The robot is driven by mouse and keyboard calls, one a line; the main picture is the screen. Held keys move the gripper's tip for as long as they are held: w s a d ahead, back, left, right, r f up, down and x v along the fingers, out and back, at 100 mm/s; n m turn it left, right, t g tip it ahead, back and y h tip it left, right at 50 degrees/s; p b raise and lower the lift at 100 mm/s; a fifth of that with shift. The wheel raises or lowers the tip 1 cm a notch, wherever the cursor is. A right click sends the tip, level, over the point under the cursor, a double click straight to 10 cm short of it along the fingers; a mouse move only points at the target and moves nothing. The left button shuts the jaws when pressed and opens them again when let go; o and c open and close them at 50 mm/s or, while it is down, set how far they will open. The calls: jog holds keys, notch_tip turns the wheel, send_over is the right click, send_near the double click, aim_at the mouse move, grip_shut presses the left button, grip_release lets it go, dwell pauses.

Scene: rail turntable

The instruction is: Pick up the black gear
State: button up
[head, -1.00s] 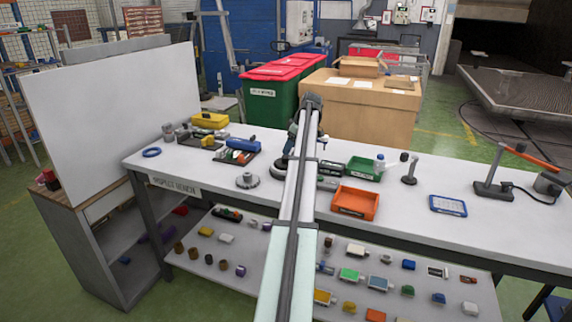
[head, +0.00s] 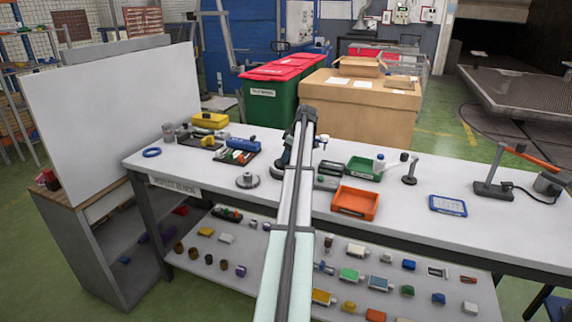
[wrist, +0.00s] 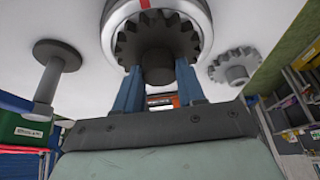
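The black gear (wrist: 178,36) shows at the top centre of the wrist view, its toothed rim around a round hub (wrist: 158,62). It sits in front of a pale disc (wrist: 118,10) with a red mark. My gripper (wrist: 160,78) has its two blue fingers apart, one on each side of the hub. The fingertips are very close to the gear; I cannot see whether they touch it. In the head view my own arm hides the black gear and most of my gripper (head: 290,152).
A grey gear (wrist: 235,68) lies to the right in the wrist view; it also shows on the bench in the head view (head: 247,181). A grey round-topped post (wrist: 50,72) stands on the left. A green bin (head: 363,170) and an orange bin (head: 355,203) are right of my arm.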

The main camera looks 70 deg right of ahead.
grip_shut()
dwell(0.3)
